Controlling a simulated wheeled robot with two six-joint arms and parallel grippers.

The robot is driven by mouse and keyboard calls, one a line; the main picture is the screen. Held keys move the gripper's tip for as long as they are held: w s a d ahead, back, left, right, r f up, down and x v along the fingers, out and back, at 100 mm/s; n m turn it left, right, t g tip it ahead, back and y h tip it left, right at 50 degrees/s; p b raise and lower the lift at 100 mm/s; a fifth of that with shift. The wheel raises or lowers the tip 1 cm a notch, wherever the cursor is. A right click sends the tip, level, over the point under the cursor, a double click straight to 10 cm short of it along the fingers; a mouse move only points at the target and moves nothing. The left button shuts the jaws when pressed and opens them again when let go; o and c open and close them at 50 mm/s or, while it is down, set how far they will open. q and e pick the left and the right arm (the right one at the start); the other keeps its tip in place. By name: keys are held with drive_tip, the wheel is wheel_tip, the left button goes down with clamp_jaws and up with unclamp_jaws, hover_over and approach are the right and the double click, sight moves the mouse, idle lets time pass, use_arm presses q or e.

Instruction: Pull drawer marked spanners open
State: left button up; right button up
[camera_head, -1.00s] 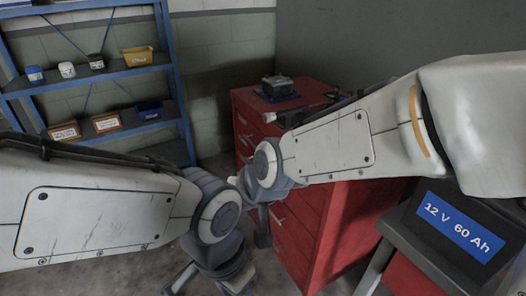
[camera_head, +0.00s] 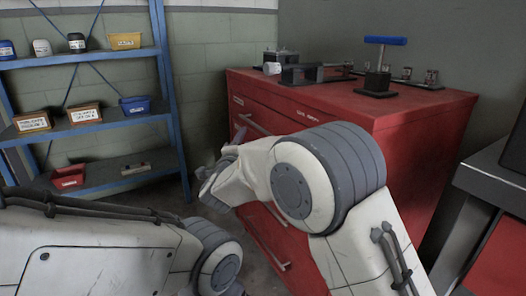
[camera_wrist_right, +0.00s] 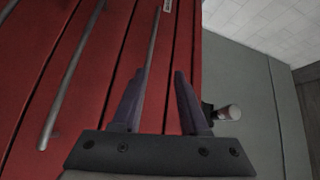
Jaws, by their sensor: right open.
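The red drawer cabinet (camera_head: 400,140) stands right of centre, its drawers flush and shut as far as I see. A long handle (camera_head: 255,124) runs along its upper front. My left gripper is out of view.
A battery, a blue-handled tool (camera_head: 380,65) and other parts stand on the cabinet top. Blue shelving (camera_head: 170,90) with bins stands at the left. A dark-topped bench (camera_head: 495,185) is at the right. Lower handles (camera_head: 265,240) project from the cabinet.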

sight(261, 129)
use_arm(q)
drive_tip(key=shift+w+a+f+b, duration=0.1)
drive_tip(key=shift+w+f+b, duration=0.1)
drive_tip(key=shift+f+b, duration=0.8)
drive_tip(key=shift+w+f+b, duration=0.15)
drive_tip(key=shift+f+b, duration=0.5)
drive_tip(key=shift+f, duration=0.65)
use_arm(e)
drive_tip(key=shift+w+d+f+m+h, duration=0.15)
drive_tip(key=shift+w+d+m+h, duration=0.4)
drive_tip(key=shift+w, duration=1.3)
drive_tip(key=shift+w+d+f+m+h, duration=0.25)
drive_tip(key=shift+w+d, duration=0.65)
drive_tip(key=shift+w, duration=1)
drive_tip(key=shift+w+d+f+m+h, duration=0.1)
drive_tip(key=shift+w+d+m+h, duration=0.35)
drive_tip(key=shift+w, duration=1.4)
drive_tip(key=shift+d, duration=0.25)
clamp_jaws()
